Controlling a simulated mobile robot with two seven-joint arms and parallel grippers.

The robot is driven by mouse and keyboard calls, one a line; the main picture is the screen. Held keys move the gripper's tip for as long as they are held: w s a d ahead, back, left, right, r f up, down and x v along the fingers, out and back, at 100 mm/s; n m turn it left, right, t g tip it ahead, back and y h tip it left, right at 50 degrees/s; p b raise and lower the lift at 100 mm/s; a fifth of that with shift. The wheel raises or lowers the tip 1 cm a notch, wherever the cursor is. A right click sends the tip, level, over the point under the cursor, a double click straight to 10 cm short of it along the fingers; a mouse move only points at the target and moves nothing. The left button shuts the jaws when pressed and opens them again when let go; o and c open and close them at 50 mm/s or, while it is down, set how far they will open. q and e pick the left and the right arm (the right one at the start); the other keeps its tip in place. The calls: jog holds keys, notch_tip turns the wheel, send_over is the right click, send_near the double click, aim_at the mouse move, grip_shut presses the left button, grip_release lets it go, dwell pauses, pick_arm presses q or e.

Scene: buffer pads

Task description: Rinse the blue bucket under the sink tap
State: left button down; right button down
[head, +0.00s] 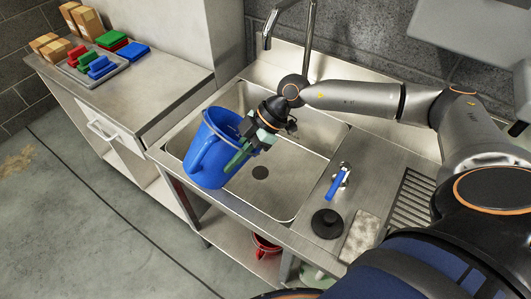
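The blue bucket (207,150) is tilted over the left part of the steel sink (290,190), and its lower end overlaps the sink's front edge in the head view. My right gripper (247,150) is at the bucket's right side by the rim and appears shut on it; the fingertips are partly hidden. A green strip shows at the fingers. The metal tap (309,45) stands behind the sink, with its spout up and behind the bucket. No water shows. A blue lever (336,184) is on the counter right of the basin. My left gripper is out of view.
A grey tray (88,76) with red, green and blue pads and several cardboard boxes (72,22) sit on the left counter. A black round stopper (327,223) and a ribbed drainboard (408,205) lie right of the basin. A red bucket (266,246) is below.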

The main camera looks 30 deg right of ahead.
aim_at(250, 156)
jog(key=shift+d+r+y, duration=0.15)
jog(key=shift+d+y, duration=0.2)
jog(key=shift+y, duration=0.75)
dwell(0.3)
jog(key=shift+d+y, duration=0.25)
jog(key=shift+y, duration=0.25)
jog(key=shift+b, duration=0.3)
jog(key=shift+f+b, duration=0.25)
jog(key=shift+b, duration=0.2)
jog(key=y+b, duration=0.1)
jog(key=b, duration=0.1)
jog(key=shift+d+b, duration=0.2)
jog(key=shift+b, duration=0.1)
jog(key=shift+r, duration=0.1)
jog(key=shift+d+y+b, duration=0.45)
jog(key=shift+y+b, duration=0.35)
jog(key=shift+b, duration=0.25)
jog(key=shift+s+d+f+m+t+y+b, duration=0.15)
jog(key=shift+d+f+m+t+y+b, duration=0.2)
jog(key=shift+d+f+y+b, duration=1.05)
